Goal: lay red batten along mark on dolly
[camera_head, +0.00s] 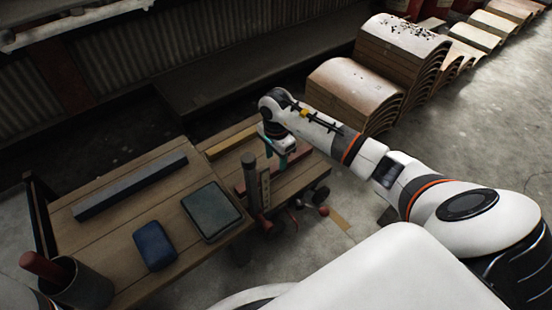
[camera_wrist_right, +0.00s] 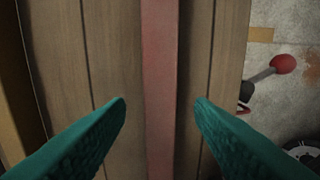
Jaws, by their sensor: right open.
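The red batten (camera_head: 298,156) lies on the right part of a wooden planked top (camera_head: 311,173), partly hidden by my right gripper (camera_head: 281,160). In the right wrist view the red batten (camera_wrist_right: 159,60) runs top to bottom between the teal fingertips of my right gripper (camera_wrist_right: 161,102). The fingers are open, one on each side, with a gap to the batten on both sides. I cannot make out a mark, nor tell which planked top is the dolly. My left gripper is not in view.
A yellow batten (camera_head: 231,141) lies behind the red one. A dark grey bar (camera_head: 130,186), a tablet-like slab (camera_head: 211,210) and a blue case (camera_head: 154,245) lie on the left planks. A dark post (camera_head: 249,172) stands near my gripper. A cup (camera_head: 82,286) is at lower left.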

